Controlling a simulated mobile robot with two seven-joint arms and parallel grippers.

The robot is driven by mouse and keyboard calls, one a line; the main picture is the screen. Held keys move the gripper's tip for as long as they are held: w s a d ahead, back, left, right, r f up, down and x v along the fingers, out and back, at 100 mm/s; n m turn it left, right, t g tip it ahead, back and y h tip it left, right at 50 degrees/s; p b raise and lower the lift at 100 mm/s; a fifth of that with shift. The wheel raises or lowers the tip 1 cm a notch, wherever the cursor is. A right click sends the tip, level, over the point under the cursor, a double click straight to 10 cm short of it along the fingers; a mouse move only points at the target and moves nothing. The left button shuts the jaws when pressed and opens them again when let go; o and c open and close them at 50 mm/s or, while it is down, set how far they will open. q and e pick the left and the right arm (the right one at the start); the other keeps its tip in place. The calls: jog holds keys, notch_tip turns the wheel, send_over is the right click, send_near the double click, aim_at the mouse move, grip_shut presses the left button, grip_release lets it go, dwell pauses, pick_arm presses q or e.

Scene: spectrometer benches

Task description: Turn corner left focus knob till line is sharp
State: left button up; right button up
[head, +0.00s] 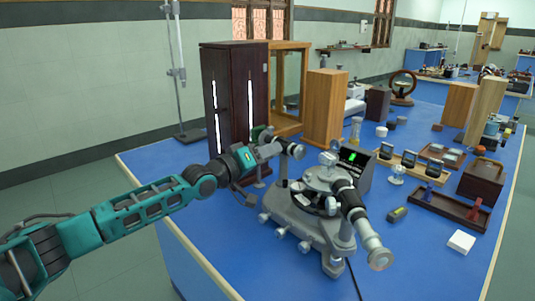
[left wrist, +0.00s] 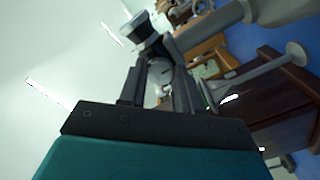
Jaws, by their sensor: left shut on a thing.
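The grey spectrometer (head: 318,212) stands on the blue bench, with a telescope tube (head: 353,212) angled toward the front right. My left gripper (head: 272,150) reaches in from the left at the dark-ended tube (head: 295,150) on the spectrometer's far left side. In the left wrist view the gripper (left wrist: 162,85) is shut on a small, rounded grey focus knob (left wrist: 160,70), partly hidden between the dark fingers. The tube's dark end (left wrist: 139,28) shows just beyond. A small screen (head: 353,157) behind the spectrometer glows green; I cannot read line sharpness. My right gripper is not in view.
A tall dark cabinet (head: 225,95) with bright slits stands close behind my left gripper. A wooden block (head: 325,108) stands behind the spectrometer. Small items, a dark tray (head: 447,204) and a white block (head: 461,241) lie to the right. The front left bench top is clear.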

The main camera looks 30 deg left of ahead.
pick_arm(q)
jog(key=shift+m, duration=0.4)
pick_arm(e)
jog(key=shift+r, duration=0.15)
pick_arm(q)
jog(key=shift+m+p, duration=3)
jog(key=shift+m, duration=5.2)
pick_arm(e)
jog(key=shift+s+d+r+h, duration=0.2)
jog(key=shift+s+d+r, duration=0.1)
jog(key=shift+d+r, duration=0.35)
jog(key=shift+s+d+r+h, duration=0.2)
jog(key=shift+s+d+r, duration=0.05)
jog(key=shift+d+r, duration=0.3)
pick_arm(q)
jog(key=o, duration=1.1)
jog(key=shift+c, duration=0.2)
jog(key=v, duration=1.3)
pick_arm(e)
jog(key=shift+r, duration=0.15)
